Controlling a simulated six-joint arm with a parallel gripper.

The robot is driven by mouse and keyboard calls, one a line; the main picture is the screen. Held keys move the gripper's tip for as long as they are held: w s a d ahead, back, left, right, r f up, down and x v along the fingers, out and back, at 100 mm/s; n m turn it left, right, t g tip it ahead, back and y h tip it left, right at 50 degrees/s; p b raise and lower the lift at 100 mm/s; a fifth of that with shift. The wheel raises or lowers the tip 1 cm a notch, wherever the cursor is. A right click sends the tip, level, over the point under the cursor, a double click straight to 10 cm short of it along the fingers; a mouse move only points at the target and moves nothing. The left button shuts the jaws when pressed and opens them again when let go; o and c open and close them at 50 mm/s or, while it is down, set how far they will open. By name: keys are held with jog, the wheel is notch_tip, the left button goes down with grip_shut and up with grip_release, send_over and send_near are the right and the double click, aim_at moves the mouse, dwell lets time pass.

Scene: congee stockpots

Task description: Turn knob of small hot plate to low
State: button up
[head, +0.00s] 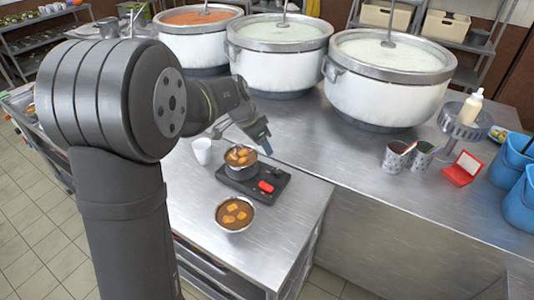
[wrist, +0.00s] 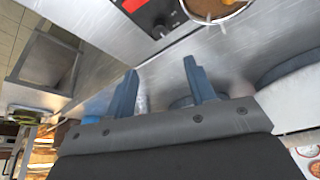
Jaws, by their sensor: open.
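The small black hot plate (head: 286,180) sits on the steel counter with a small metal pot (head: 240,170) of brown food on it. A red piece (head: 266,186) lies on its top; a red patch also shows in the wrist view (wrist: 132,5). The knob (wrist: 160,31) is a small dark round shape at the edge of the plate in the wrist view; its setting is too small to read. My gripper (head: 262,142) is above and behind the hot plate, near the pot. In the wrist view its two blue fingers (wrist: 160,72) are apart and empty, short of the knob.
A bowl of brown stew (head: 235,213) stands in front of the hot plate and a white cup (head: 203,151) to its left. Large stockpots, one of them the middle pot (head: 279,65), line the back. Two patterned cups (head: 396,158) and a red box (head: 463,169) stand right. Counter between is clear.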

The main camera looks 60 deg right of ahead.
aim_at(277, 170)
jog(key=shift+v, duration=1.15)
jog(key=x, duration=1.7)
jog(key=shift+d+f, duration=0.1)
jog(key=shift+f, duration=0.15)
